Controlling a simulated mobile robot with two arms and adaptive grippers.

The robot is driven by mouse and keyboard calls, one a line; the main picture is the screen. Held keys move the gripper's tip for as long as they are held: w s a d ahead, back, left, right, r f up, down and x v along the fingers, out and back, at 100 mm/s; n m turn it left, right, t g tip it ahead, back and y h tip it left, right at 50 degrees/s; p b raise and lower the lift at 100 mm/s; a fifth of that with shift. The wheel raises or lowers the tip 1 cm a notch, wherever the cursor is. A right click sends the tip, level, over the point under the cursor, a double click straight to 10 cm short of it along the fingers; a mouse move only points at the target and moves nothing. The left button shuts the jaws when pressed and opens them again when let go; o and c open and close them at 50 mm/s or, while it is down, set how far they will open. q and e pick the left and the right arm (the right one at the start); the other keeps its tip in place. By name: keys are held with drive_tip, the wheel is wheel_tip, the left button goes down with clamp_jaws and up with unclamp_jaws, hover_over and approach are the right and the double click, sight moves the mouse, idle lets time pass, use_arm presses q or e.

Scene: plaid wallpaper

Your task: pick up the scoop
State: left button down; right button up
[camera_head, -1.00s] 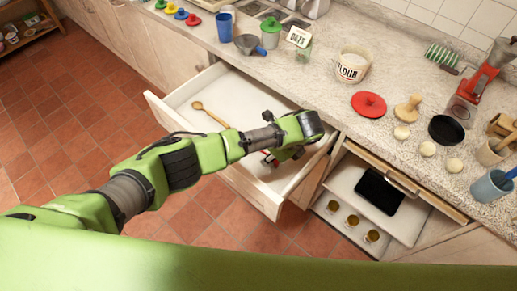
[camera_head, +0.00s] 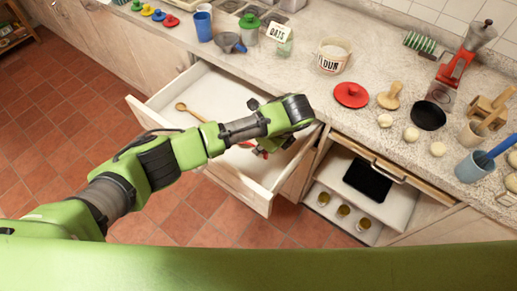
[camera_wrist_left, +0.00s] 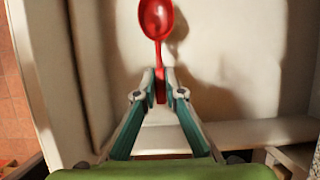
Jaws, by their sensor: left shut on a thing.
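A red scoop (camera_wrist_left: 156,20) shows in the left wrist view, with its round bowl at the top and its handle running down. My left gripper (camera_wrist_left: 160,84) is shut on the scoop's handle. In the head view my left gripper (camera_head: 264,149) is over the right part of the open drawer, mostly hidden under my wrist, with only a little red showing beside it. Shadows fall on the pale drawer floor around the scoop; I cannot tell the exact gap beneath it. My right gripper is not in view.
The open drawer (camera_head: 160,103) also holds a wooden spoon (camera_head: 190,112). The counter above carries a flour tub (camera_head: 334,55), a red lid (camera_head: 351,95), a black bowl (camera_head: 428,115) and other kitchenware. A lower open compartment holds a black tablet-like object (camera_head: 367,181) and several small jars.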

use_arm(q)
drive_tip(key=shift+s+d+r+p, duration=0.35)
drive_tip(key=shift+s+d+r, duration=0.35)
drive_tip(key=shift+s+r, duration=1.05)
drive_tip(key=shift+s+d+r+p, duration=0.3)
drive_tip(key=shift+s+d+r, duration=0.6)
drive_tip(key=shift+s, duration=1.45)
drive_tip(key=shift+s+d+r+p, duration=0.35)
drive_tip(key=shift+s+d+r, duration=0.15)
drive_tip(key=shift+s+r, duration=1.35)
drive_tip(key=shift+s+f, duration=0.15)
drive_tip(key=shift+f, duration=0.05)
